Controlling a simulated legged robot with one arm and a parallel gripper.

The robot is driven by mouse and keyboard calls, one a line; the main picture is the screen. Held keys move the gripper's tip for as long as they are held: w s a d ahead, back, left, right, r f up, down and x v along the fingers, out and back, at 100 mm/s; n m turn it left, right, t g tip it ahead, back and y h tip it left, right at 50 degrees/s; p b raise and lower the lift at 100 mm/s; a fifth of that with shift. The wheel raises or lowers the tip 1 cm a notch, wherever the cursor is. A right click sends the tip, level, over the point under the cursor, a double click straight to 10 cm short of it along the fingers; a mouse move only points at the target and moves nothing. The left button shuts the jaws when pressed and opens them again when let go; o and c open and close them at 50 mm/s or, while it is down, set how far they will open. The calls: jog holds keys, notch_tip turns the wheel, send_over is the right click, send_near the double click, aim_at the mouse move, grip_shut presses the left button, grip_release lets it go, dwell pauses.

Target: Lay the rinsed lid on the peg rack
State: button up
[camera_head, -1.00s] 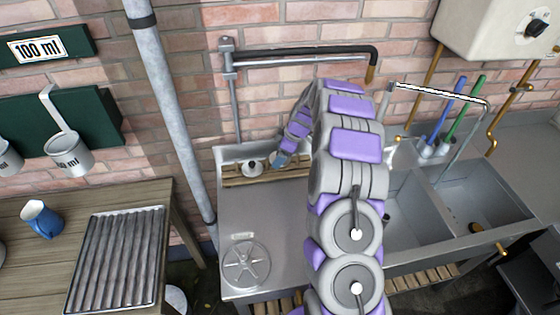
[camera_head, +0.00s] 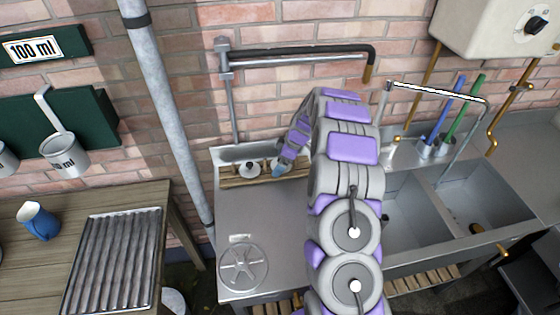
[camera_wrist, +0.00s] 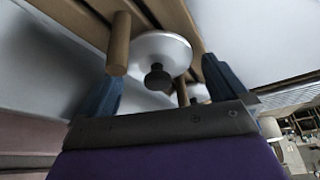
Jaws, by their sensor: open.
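The lid is a white disc with a dark knob. In the wrist view the lid (camera_wrist: 172,48) sits against the wooden peg rack (camera_wrist: 172,14), beside a thick round peg (camera_wrist: 119,45). In the head view the small pale lid (camera_head: 248,170) is on the peg rack (camera_head: 234,183) at the back left of the steel counter. My gripper (camera_head: 279,170) is just right of the lid there. In the wrist view my gripper (camera_wrist: 160,86) is open, its blue fingers apart, with the lid and knob beyond the gap. Whether a finger touches the rack cannot be told.
A black-topped pipe (camera_head: 300,52) runs above the rack. Sink basins (camera_head: 485,205) lie to the right, with blue and green brushes behind. A round drain disc (camera_head: 243,267) is at the counter's front left. The counter's middle left is clear. Another white piece (camera_wrist: 199,92) shows beyond my gripper.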

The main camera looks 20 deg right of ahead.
jog(key=p+v, duration=0.2)
jog(key=v, duration=0.9)
jog(key=s+a+r+m+g, duration=0.1)
jog(key=s+a+r+m, duration=0.1)
jog(key=s+a+r, duration=0.5)
jog(key=s+a+r+m+g, duration=0.1)
jog(key=s+a+r+m, duration=0.1)
jog(key=s+a+r, duration=0.5)
jog(key=s+a+m+g+h, duration=0.2)
jog(key=s+m, duration=0.5)
jog(key=s, duration=2.4)
jog(key=shift+s+a+f+h, duration=0.2)
jog(key=shift+a+f+h, duration=0.2)
jog(key=shift+h, duration=0.5)
